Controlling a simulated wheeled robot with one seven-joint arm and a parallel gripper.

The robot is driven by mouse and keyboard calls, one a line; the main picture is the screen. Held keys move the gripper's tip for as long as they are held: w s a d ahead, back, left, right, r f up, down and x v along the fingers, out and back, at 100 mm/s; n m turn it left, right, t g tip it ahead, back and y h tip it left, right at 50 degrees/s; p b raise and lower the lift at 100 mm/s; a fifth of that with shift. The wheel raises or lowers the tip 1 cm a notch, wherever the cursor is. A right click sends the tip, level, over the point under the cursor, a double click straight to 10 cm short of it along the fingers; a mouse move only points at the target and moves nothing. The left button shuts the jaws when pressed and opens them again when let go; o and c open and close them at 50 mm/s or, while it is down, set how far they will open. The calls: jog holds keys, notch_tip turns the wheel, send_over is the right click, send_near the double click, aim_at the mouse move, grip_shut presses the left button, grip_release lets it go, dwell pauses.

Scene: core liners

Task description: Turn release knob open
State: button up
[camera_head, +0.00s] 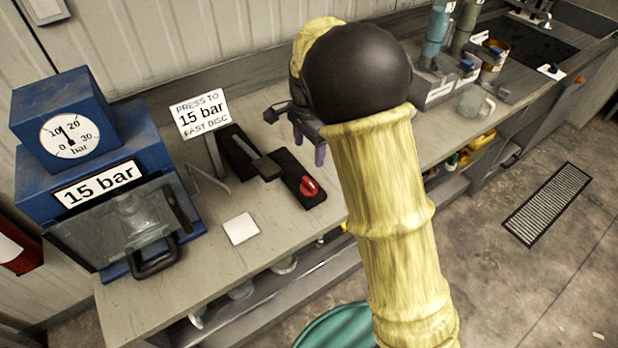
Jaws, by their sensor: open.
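A red knob (309,187), likely the release knob, sits on the front end of a black block (287,170) on the bench. A black lever (252,160) lies beside it to the left. My gripper (308,148) hangs behind and above the knob, near the block's far end, apart from the knob in the picture. Its purple-tipped fingers are open and look empty. My yellow-sleeved arm covers the bench to the right of the gripper. The knob's exact turn angle is too small to read.
A blue press (95,150) with a dial gauge (69,137) and a "15 bar" label stands at the left. A sign (201,114) reads "PRESS TO 15 bar FAST DISC". A white square (240,229) lies on the bench (190,270). Bottles (437,30) and a sink (525,45) are at the far right.

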aim_at(309, 182)
notch_tip(309, 182, down, 12)
jog(key=shift+f+p, duration=0.15)
jog(key=shift+p, duration=0.4)
jog(key=shift+c, duration=0.4)
jog(key=c, duration=0.9)
